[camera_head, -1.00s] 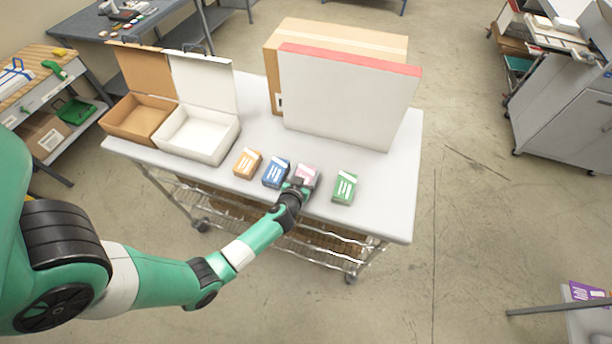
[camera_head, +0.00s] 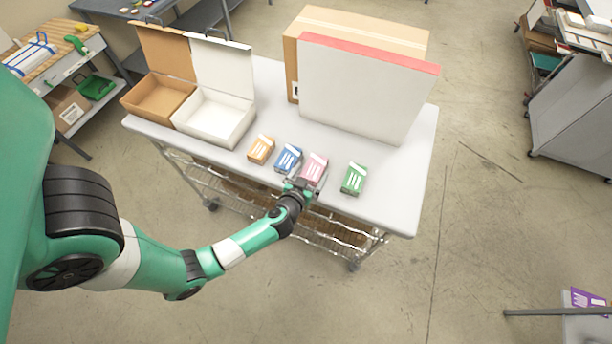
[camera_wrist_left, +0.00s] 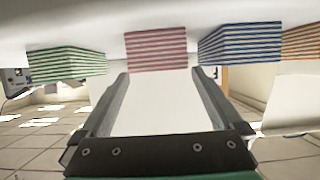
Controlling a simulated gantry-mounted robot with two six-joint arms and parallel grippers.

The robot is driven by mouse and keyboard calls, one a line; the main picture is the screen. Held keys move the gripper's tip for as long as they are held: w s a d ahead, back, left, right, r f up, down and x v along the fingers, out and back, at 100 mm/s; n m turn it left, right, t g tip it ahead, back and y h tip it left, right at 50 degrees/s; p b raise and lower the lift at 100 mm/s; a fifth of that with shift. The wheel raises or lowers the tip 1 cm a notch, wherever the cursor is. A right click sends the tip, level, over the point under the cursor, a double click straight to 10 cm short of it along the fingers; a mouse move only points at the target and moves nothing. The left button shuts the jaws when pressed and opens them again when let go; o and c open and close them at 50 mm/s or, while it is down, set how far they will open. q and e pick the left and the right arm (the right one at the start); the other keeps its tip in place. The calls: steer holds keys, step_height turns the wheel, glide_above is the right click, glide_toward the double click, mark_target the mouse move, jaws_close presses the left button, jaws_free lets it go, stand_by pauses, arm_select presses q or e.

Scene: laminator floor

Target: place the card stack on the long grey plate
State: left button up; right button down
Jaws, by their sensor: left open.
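Several card stacks stand in a row on the light grey table top (camera_head: 400,165): orange (camera_head: 261,149), blue (camera_head: 288,158), pink (camera_head: 314,167) and green (camera_head: 354,179). My left gripper (camera_head: 301,185) is at the table's front edge, just in front of the pink stack. I cannot make out a separate long grey plate. My right gripper is not in view.
A large white panel with a red edge (camera_head: 365,90) stands in front of a cardboard box (camera_head: 365,28) behind the stacks. Open brown (camera_head: 158,98) and white (camera_head: 213,118) boxes stand at the left. The table's right side is clear.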

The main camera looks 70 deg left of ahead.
arm_select(q)
steer(key=v, duration=0.5)
steer(key=shift+d+p, duration=0.1)
steer(key=shift+p, duration=0.3)
steer(key=w+d+r+m+t, duration=0.1)
steer(key=w+d+r+t, duration=0.3)
steer(key=r, duration=0.7)
steer(key=w+d+r+m+t+h, duration=0.15)
steer(key=w+r+t, duration=0.4)
steer(key=r, duration=0.55)
steer(key=w+d+r+t, duration=0.3)
steer(key=w+r+t, duration=0.15)
steer(key=r, duration=0.65)
steer(key=s+d+r+m+t+h, duration=0.1)
steer(key=d+r+m+h, duration=0.45)
steer(key=r, duration=0.25)
steer(key=d+r+m+t+h, duration=0.2)
steer(key=d+r+m+h, duration=0.2)
steer(key=r+h, duration=0.35)
steer(key=s+d+r+m+t+h, duration=0.1)
steer(key=d+r+m+h, duration=0.4)
steer(key=r, duration=0.3)
steer(key=s+a+r+n+y, duration=0.2)
steer(key=r+n+y, duration=0.4)
steer(key=r, duration=0.3)
steer(key=shift+s+a+r+t+y, duration=0.3)
steer(key=shift+s+t+y, duration=0.1)
steer(key=shift+s+y, duration=0.3)
